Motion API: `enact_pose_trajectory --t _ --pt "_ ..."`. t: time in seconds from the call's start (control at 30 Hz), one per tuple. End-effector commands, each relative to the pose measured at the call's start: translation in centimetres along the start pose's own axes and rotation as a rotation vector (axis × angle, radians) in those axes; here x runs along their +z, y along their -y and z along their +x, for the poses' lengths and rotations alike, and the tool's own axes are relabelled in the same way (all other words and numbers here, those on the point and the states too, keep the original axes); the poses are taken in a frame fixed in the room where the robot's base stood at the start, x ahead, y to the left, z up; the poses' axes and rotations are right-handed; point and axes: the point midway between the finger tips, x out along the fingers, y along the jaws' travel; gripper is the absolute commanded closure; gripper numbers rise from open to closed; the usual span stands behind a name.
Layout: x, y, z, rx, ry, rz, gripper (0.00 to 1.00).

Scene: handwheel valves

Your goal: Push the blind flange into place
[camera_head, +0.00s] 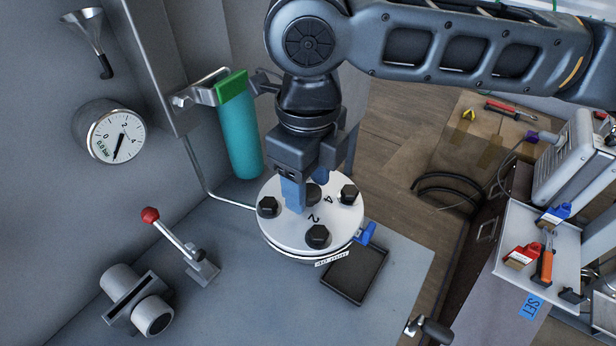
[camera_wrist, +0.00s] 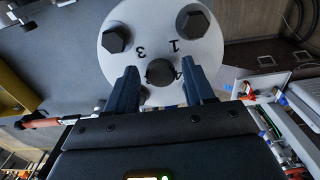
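The blind flange (camera_head: 285,232) is a pale round disc with black hex bolts and printed numbers, lying on a round body on the grey bench. It also shows in the wrist view (camera_wrist: 150,15), with two bolts, a dark round centre piece (camera_wrist: 160,72) and the numbers 3, 1 and 4. My gripper (camera_head: 306,190) points down over the flange, with its blue fingertips at or just above the face. In the wrist view my gripper (camera_wrist: 161,82) has its fingers apart, on either side of the centre piece, with pale face showing between. I cannot tell whether the fingertips touch the flange.
A black tray (camera_head: 355,275) lies right of the flange. A red-knobbed lever (camera_head: 172,232) stands left on the bench. A pressure gauge (camera_head: 116,136) and a teal cylinder (camera_head: 240,140) are behind. A side shelf (camera_head: 515,235) with tools is at right.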

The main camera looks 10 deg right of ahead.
Motion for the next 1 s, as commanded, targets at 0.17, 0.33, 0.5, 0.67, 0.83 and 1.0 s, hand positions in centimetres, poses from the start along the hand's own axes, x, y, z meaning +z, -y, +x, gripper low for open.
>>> enact_pose_trajectory --t 0.17,0.33,0.5,0.67,0.83,1.0 --pt "0.0 0.0 0.0 0.000 0.000 0.000 0.35" --pt "0.0 0.0 0.1 0.000 -0.002 0.000 0.35" --pt "0.0 0.0 0.0 0.000 -0.001 0.000 0.35" --pt "0.0 0.0 -0.3 0.000 -0.001 0.000 0.35" --pt "0.0 0.0 -1.3 0.000 -0.001 0.000 0.35" --pt "0.0 0.0 -2.2 0.000 -0.001 0.000 0.35"
